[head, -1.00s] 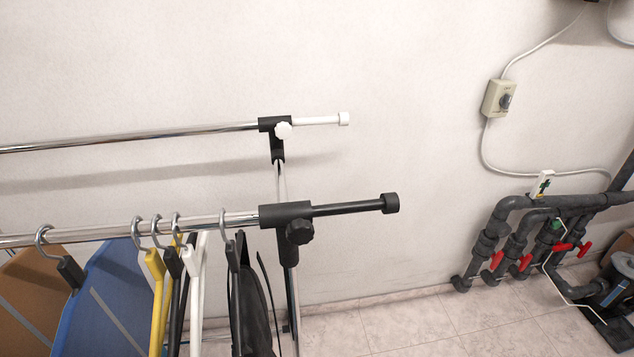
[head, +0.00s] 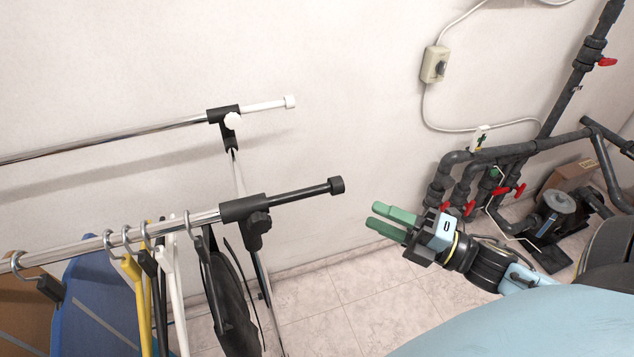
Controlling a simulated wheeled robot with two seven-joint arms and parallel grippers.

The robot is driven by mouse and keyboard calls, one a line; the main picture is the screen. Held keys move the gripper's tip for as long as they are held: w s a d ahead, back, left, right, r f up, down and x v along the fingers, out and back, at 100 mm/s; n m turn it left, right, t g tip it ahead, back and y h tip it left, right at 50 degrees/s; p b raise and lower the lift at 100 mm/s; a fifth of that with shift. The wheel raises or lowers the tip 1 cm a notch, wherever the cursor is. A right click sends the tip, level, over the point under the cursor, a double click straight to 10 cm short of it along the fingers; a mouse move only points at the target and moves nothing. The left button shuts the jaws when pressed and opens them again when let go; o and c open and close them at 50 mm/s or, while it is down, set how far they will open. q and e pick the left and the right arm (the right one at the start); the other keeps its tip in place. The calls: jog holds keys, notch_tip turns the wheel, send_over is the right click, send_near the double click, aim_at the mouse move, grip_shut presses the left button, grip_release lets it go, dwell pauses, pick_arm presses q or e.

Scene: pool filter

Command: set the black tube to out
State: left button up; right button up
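The black tube (head: 300,194) sticks out to the right from the black clamp (head: 243,209) at the end of the front chrome rail, and ends in a black cap (head: 337,185). A black knob (head: 260,222) sits on the clamp. My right gripper (head: 378,219) is to the right of the cap and a little below it in the picture, apart from it. Its two green fingers point left with a small gap between them, and nothing shows in the gap. My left gripper is not in the picture.
Behind runs a second rail with a white tube (head: 262,106) and white knob. Hangers with a yellow hanger (head: 133,290), a blue board (head: 92,300) and a black bag (head: 228,305) hang at left. Grey pipes (head: 490,153) with red valves stand at right. The floor (head: 345,300) below the tube is clear.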

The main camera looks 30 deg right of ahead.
aim_at(317, 186)
jog(key=p+x, duration=0.2)
jog(key=x, duration=1.1)
jog(key=shift+w+a, duration=0.1)
grip_shut()
